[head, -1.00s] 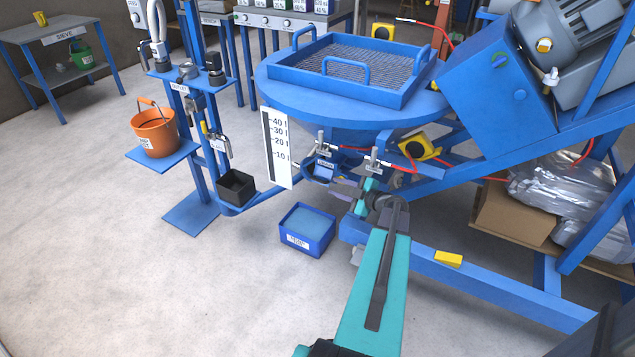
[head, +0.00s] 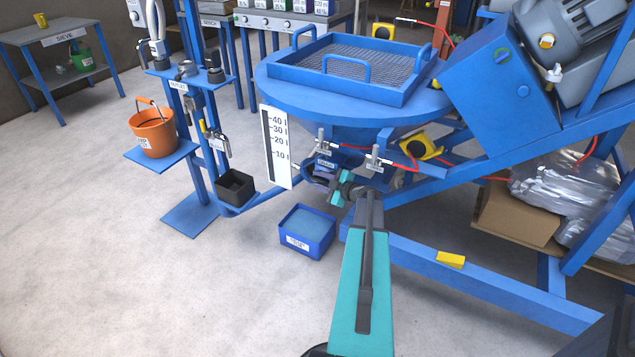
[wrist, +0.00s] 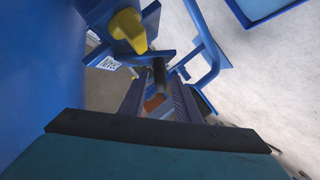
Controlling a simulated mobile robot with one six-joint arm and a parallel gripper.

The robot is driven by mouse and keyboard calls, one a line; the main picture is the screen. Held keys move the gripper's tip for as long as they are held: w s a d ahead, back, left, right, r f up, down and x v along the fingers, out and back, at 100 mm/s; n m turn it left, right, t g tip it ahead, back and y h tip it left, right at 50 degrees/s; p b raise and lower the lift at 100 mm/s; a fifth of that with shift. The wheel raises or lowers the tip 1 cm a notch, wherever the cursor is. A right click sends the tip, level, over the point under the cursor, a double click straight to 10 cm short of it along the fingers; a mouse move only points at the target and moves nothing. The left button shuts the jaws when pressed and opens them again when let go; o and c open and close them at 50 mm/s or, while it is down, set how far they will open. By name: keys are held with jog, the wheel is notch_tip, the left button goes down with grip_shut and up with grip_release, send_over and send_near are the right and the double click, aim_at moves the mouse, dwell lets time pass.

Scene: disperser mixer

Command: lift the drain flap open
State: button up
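The drain with its white label (head: 326,163) sits under the blue mixer vessel in the head view. The label also shows in the wrist view (wrist: 108,63). My gripper (head: 323,180) is just below the label, at the drain, and partly hides the flap. In the wrist view the two dark fingers of my gripper (wrist: 160,95) are spread apart. A short dark bar (wrist: 158,72), apparently the flap's handle, shows between their tips. I cannot tell whether either finger touches it. A yellow part (wrist: 127,28) on a blue bracket is close to the fingers.
A blue bin (head: 307,230) stands on the floor below the drain. The blue vessel (head: 350,115) is above, with a level scale (head: 275,148) at its left. A blue frame beam (head: 480,285) runs at the right. A small black box (head: 235,186) is left.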

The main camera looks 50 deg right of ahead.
grip_shut()
